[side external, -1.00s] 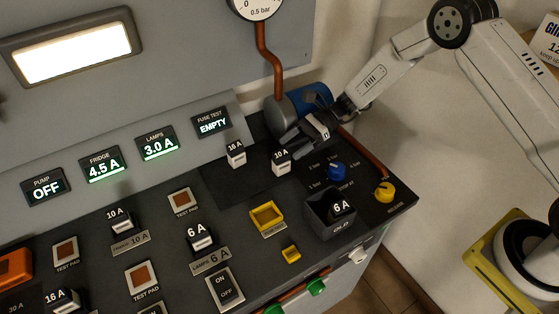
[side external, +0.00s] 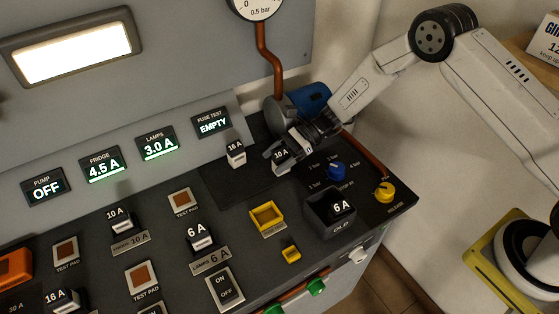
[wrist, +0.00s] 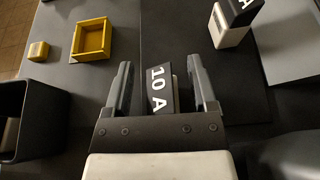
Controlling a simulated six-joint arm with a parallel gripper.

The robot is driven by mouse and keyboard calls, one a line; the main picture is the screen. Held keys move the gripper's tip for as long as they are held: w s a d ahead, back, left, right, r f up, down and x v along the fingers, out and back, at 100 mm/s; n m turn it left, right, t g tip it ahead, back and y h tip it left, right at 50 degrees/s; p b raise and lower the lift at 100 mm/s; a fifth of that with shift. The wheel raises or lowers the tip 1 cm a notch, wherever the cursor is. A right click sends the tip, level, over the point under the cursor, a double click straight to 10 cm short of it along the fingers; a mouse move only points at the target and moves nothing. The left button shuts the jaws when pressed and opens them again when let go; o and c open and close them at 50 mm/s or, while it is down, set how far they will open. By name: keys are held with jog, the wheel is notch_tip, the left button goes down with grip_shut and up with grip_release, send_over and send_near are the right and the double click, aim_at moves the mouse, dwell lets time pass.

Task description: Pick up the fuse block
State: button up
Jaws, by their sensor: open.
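A fuse block marked 10 A (side external: 281,157), black on top and white below, stands on the dark mat at the back right of the panel. My gripper (side external: 279,163) is over it in the side view. In the wrist view, the 10 A block (wrist: 158,90) lies between the two fingers of my open gripper (wrist: 161,65), with a gap showing on its left and the right finger close to it. A 16 A fuse block (side external: 236,156) stands to the left; part of it also shows in the wrist view (wrist: 232,26).
A black bin (side external: 326,224) holds a 6 A block (side external: 342,208). A yellow tray (side external: 266,216), a blue knob (side external: 336,171) and a yellow knob (side external: 385,192) are nearby. A blue-and-grey cylinder (side external: 313,97) is behind my gripper. More fuse blocks stand at left.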

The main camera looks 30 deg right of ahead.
aim_at(279, 157)
jog(key=shift+c, duration=0.2)
grip_shut()
jog(key=shift+r, duration=0.15)
jog(key=shift+r, duration=0.4)
notch_tip(279, 157, up, 2)
jog(key=shift+s+r, duration=0.15)
jog(key=shift+r, duration=0.1)
jog(key=s+d+r, duration=0.4)
jog(key=s+r, duration=0.5)
jog(key=s, duration=0.4)
jog(key=shift+r, duration=0.25)
